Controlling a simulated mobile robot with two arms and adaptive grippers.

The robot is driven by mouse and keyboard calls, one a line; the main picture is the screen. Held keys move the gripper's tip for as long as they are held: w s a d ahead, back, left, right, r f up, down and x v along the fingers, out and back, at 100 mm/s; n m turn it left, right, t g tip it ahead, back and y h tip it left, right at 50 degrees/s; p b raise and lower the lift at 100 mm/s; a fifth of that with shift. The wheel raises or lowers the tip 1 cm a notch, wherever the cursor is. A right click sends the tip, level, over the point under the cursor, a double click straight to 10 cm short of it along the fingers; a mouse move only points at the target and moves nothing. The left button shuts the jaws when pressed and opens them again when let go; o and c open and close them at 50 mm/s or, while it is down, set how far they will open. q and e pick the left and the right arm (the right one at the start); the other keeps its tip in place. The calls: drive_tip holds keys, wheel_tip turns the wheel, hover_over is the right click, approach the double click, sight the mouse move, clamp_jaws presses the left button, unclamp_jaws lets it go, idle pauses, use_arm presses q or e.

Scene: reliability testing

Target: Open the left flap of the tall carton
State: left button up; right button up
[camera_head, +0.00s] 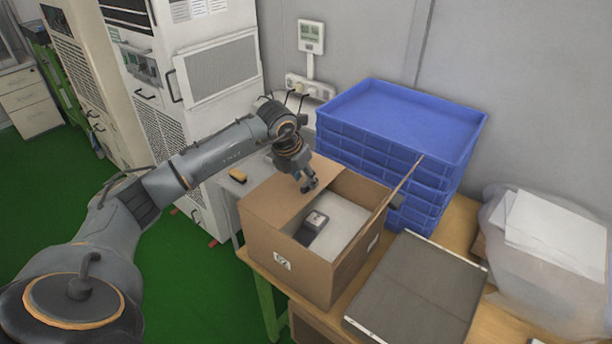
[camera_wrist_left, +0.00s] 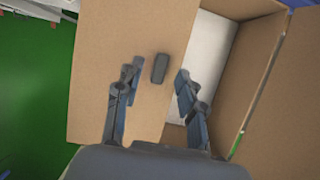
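The brown carton (camera_head: 318,277) stands on the wooden table. Its left flap (camera_head: 272,197) lies flat over the left part of the top; it also shows in the left wrist view (camera_wrist_left: 105,40). The right flap (camera_head: 402,186) stands up, tilted outward. A dark grey device (camera_head: 313,222) shows at the opening above a pale interior. My left gripper (camera_head: 308,187) is over the flap's inner edge. In the left wrist view its fingers (camera_wrist_left: 156,80) are apart. A small dark block (camera_wrist_left: 160,68) shows between them; I cannot tell whether it is that device. My right gripper is not in view.
Stacked blue crates (camera_head: 440,112) stand behind the carton. A grey flat panel (camera_head: 415,292) lies to its right, and a wrapped white stack (camera_head: 550,245) is farther right. A yellow item (camera_head: 238,175) lies left of the carton. White cabinets (camera_head: 215,72) stand behind my left arm.

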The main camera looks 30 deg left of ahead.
use_arm(q)
drive_tip(key=shift+x, duration=1.05)
drive_tip(key=shift+s, duration=0.1)
clamp_jaws()
